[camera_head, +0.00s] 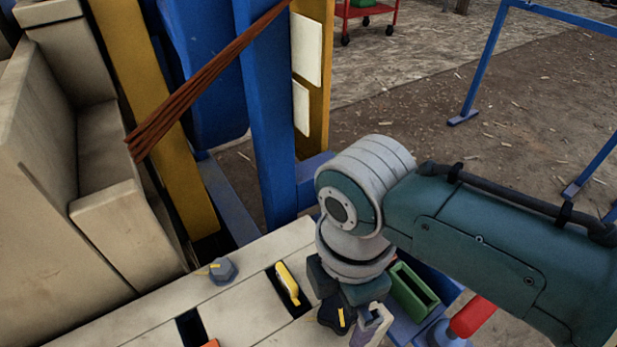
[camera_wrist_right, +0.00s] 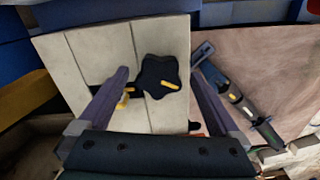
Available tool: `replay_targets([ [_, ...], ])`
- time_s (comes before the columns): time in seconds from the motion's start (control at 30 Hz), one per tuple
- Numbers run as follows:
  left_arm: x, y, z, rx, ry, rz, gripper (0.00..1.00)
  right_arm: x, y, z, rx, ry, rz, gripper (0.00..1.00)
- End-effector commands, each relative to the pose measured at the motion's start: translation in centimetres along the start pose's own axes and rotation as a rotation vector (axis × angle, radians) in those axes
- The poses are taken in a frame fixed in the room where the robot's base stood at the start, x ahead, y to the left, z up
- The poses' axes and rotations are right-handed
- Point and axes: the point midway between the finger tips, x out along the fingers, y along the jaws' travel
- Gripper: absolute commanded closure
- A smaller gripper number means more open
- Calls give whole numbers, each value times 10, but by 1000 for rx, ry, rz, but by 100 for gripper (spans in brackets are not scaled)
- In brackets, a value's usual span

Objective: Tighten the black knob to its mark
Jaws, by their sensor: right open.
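The black knob (camera_head: 329,312) sits on the pale panel (camera_head: 245,300) near its right edge, with a yellow pointer line on top. In the right wrist view the star-shaped black knob (camera_wrist_right: 156,72) lies between the fingers, its yellow line slanting down to the right. My right gripper (camera_wrist_right: 160,76) is open, with one finger on each side of the knob and visible gaps. In the head view my right gripper (camera_head: 352,318) is over the knob and partly hides it. I cannot make out the knob's mark. My left gripper is not in view.
A yellow lever (camera_head: 288,283) stands in a dark slot close left of the gripper. A grey knob (camera_head: 222,270) with a yellow pointer is further left. A green open box (camera_head: 413,290) and a red cylinder (camera_head: 472,316) are to the right. Blue machine posts (camera_head: 268,120) rise behind.

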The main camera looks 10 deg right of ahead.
Motion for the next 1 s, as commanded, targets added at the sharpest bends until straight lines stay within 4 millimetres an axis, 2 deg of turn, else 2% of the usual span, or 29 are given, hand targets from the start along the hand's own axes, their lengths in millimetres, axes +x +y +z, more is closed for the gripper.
replay_targets([
  [0.27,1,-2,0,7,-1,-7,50,2,0,0,0,0,0,1],
  [1.0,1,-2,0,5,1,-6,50,2,0,0,0,0,-1,83],
])
